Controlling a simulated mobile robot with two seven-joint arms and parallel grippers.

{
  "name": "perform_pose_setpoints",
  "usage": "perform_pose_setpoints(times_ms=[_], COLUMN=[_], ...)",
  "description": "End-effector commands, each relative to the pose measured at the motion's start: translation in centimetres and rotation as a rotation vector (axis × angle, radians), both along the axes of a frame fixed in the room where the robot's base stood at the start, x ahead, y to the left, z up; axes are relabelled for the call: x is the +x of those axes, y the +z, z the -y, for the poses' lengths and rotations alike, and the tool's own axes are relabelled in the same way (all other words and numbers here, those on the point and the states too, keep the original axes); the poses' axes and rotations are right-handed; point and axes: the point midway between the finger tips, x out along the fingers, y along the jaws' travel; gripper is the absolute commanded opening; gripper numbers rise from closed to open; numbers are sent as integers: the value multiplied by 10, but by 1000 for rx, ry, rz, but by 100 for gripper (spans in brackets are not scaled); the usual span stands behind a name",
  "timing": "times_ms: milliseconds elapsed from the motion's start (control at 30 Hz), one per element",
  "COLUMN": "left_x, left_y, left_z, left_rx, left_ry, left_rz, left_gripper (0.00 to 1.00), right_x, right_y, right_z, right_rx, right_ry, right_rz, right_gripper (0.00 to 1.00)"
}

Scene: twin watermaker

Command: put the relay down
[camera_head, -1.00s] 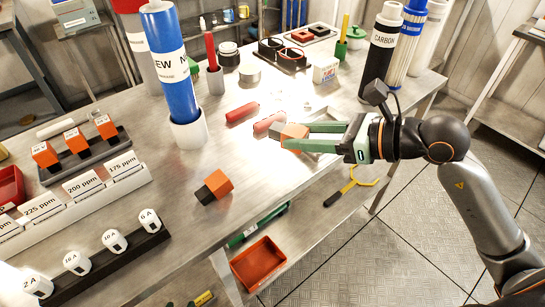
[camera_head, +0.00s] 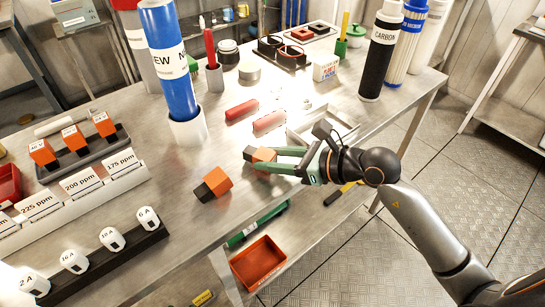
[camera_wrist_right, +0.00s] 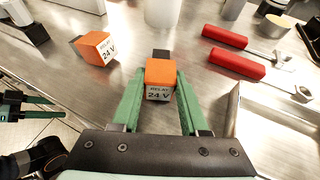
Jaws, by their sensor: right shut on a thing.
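My right gripper (camera_head: 268,160) is shut on an orange relay with a dark end (camera_head: 264,154), low over the metal table (camera_head: 170,225). In the right wrist view its green fingers (camera_wrist_right: 160,98) grip the relay's sides, and the label "RELAY 24 V" faces the camera (camera_wrist_right: 159,80). I cannot tell whether the relay touches the table. A second orange relay with a dark end (camera_head: 213,185) lies to its left, apart from it; it also shows in the right wrist view (camera_wrist_right: 97,47). My left gripper (camera_wrist_right: 55,107) shows at the left of that view, its green fingers apart and empty.
A shallow metal tray (camera_head: 340,120) lies right of the held relay, with red-handled tools (camera_head: 241,111) behind. A blue filter cartridge (camera_head: 168,60) stands in a white cup at back left. A row of ppm cards (camera_head: 82,183) is further left. Table in front of the relays is bare.

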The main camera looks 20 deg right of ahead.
Motion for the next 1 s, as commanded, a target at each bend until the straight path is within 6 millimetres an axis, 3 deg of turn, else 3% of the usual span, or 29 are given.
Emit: perform_pose_setpoints(times_ms=[167,200,433,800,1000], left_x=[1,1,3,6,6], left_y=[-3,-2,0,7,3], left_z=[0,0,0,0,0], left_rx=[-1,-1,-1,-1,-2], left_ry=[0,0,-1,0,1], left_rz=[3,3,9,15,16], left_gripper=[50,50,50,50,50], right_x=[0,0,0,0,-24], right_y=[-4,-3,-3,3,12], right_z=[0,0,0,0,22], right_rx=[0,0,-1,0,-7], right_ry=[0,0,0,0,2], right_rz=[0,0,-1,0,-2], right_gripper=[0,46,72,74,74])
